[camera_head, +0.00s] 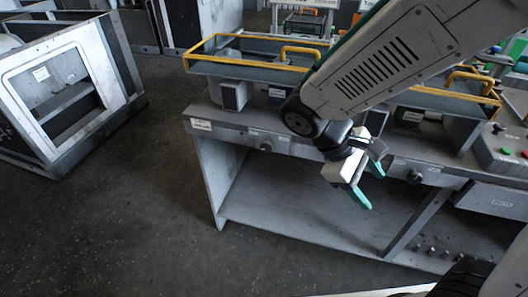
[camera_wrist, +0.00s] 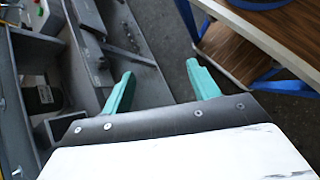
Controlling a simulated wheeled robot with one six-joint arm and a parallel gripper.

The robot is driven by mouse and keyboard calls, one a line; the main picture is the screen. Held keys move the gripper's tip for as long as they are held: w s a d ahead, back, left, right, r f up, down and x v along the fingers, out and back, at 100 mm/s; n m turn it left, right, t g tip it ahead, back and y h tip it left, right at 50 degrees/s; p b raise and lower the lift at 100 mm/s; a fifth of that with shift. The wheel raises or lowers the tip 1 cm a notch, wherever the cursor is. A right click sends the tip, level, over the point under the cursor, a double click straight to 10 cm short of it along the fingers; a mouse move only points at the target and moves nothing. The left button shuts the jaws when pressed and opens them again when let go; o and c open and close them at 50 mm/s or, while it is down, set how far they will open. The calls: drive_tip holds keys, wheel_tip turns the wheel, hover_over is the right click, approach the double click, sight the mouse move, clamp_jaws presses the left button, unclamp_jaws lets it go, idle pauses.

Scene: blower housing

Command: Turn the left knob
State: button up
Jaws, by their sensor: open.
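The left knob (camera_head: 265,147) is a small dark knob on the front edge of a grey workbench (camera_head: 205,126) in the head view. A right knob (camera_head: 414,176) sits farther along the same edge. My gripper (camera_head: 368,184) hangs in front of the bench, between the two knobs and closer to the right one. Its teal fingers are apart with nothing between them. In the wrist view, my gripper (camera_wrist: 160,76) also shows open, over dark floor beside grey bench parts. I cannot make out the left knob in the wrist view.
Yellow-railed trays (camera_head: 215,72) stand on the bench top. A control box (camera_head: 505,148) with coloured buttons is at the right. A grey frame housing (camera_head: 62,90) stands at the left. The floor (camera_head: 150,220) at left is clear. A wood-topped, blue-framed table (camera_wrist: 240,45) shows in the wrist view.

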drive_tip(key=w+a+f+n+t+h, duration=0.3)
drive_tip(key=w+f+n+t+h, duration=0.15)
drive_tip(key=w+n, duration=0.2)
drive_tip(key=n+t+y, duration=0.6)
drive_tip(key=n+t, duration=0.9)
drive_tip(key=n, duration=0.4)
approach(266, 148)
drive_tip(key=shift+m, duration=0.25)
drive_tip(key=x, duration=0.8)
drive_tip(key=shift+w+f, duration=0.1)
drive_tip(key=shift+w, duration=0.05)
drive_tip(key=c, duration=1)
